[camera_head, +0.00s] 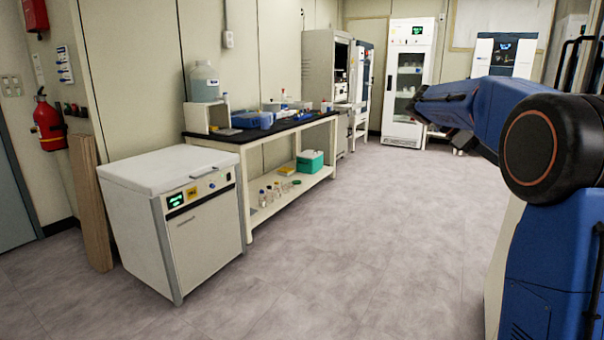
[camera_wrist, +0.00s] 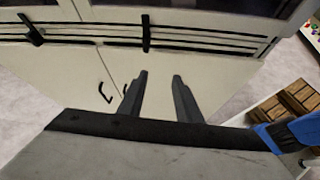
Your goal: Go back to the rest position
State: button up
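My gripper (camera_wrist: 158,76) shows in the wrist view with its two dark fingers apart and nothing between them. A pale cabinet front (camera_wrist: 75,75) with a dark handle lies beyond the fingertips. I cannot tell whether they touch it. In the head view my blue arm reaches in from the right edge toward the middle, and its dark end (camera_head: 432,108) is too small to read there. A white floor unit (camera_head: 200,230) with a green display stands at the left, its lid shut.
A dark-topped bench (camera_head: 262,130) along the left wall holds a carboy and blue trays. Bottles and a green box (camera_head: 310,161) sit on its lower shelf. A white glass-door cabinet (camera_head: 409,80) stands at the back. Wooden boxes (camera_wrist: 298,98) show at the right in the wrist view. The middle floor is clear.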

jog(key=s+a+f+m+t+y, duration=0.5)
jog(key=s+a+f, duration=0.7)
jog(key=s, duration=0.4)
jog(key=s+a+f+m+t+y, duration=0.5)
jog(key=s+a+f, duration=0.8)
jog(key=s, duration=0.4)
jog(key=shift+a+m+y, duration=0.3)
jog(key=shift+a+m, duration=0.15)
jog(key=shift+m, duration=0.15)
jog(key=shift+s+r, duration=0.1)
